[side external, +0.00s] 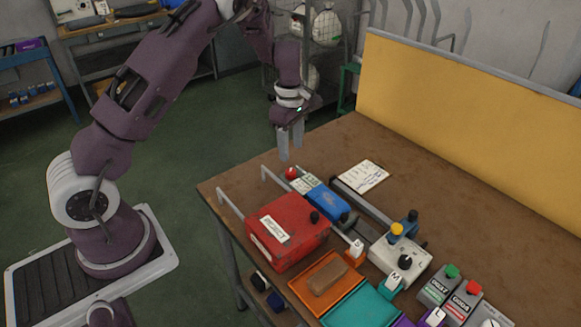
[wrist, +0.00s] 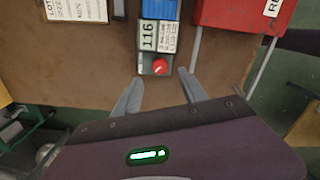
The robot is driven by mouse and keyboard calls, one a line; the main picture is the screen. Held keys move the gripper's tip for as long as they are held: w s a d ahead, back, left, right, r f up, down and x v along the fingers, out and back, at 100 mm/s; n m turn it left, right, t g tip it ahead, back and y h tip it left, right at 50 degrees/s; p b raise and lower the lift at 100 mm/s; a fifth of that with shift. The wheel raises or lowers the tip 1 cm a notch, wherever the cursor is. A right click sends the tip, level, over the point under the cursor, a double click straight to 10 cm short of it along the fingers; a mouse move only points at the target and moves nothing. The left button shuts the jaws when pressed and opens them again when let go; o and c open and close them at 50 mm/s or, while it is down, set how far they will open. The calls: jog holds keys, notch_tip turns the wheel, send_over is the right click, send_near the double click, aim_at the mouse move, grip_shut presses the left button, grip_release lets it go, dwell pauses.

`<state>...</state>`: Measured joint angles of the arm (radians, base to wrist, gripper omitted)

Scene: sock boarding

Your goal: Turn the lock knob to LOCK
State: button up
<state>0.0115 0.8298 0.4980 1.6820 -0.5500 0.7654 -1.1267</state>
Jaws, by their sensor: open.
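A small red knob (side external: 291,173) with a white mark sits at the end of a blue unit (side external: 326,199), beside a white label plate. In the wrist view the red knob (wrist: 160,67) is just beyond and between my fingertips, below a plate (wrist: 158,36) reading 116. No LOCK lettering can be read, so I cannot tell its setting. My gripper (side external: 290,152) points down above the knob, apart from it. In the wrist view my gripper (wrist: 160,75) is open and empty, one finger on each side of the knob's line.
A red box (side external: 287,232) with a black knob stands close beside the blue unit. Metal rails, a grey box (side external: 399,260) with yellow and black knobs, and orange (side external: 326,282) and teal trays lie farther along. A paper sheet (side external: 362,176) lies behind. The bench's back area is clear.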

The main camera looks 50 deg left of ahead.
aim_at(291, 171)
jog(key=f, duration=0.8)
jog(key=shift+a, duration=0.2)
jog(key=shift+c, duration=0.2)
grip_shut()
